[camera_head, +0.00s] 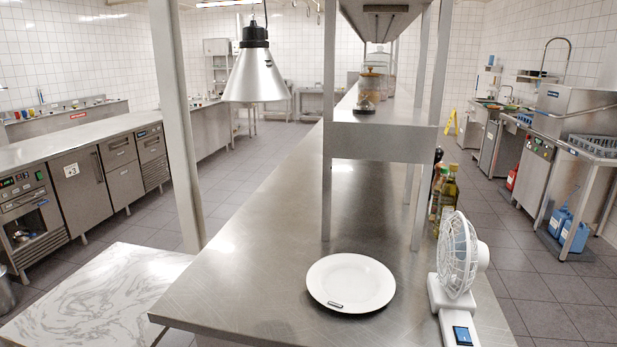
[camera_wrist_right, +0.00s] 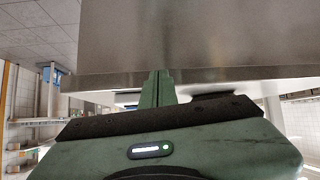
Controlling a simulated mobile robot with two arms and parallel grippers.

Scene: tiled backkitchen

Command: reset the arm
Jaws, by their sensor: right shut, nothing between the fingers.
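My right gripper (camera_wrist_right: 158,88) shows in the right wrist view, with its green fingers together and nothing between them. A broad grey steel surface (camera_wrist_right: 200,40) fills the upper part of that view, just beyond the fingertips. Whether the fingers touch it I cannot tell. Neither of my arms shows in the head view, and my left gripper is not in view.
A steel counter (camera_head: 250,265) holds a white plate (camera_head: 350,272) with a small dark piece (camera_head: 335,304) on it, a white fan (camera_head: 458,270) and bottles (camera_head: 446,193). Posts and a raised shelf (camera_head: 380,143) stand on it. A marble-topped table (camera_head: 95,300) is at left.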

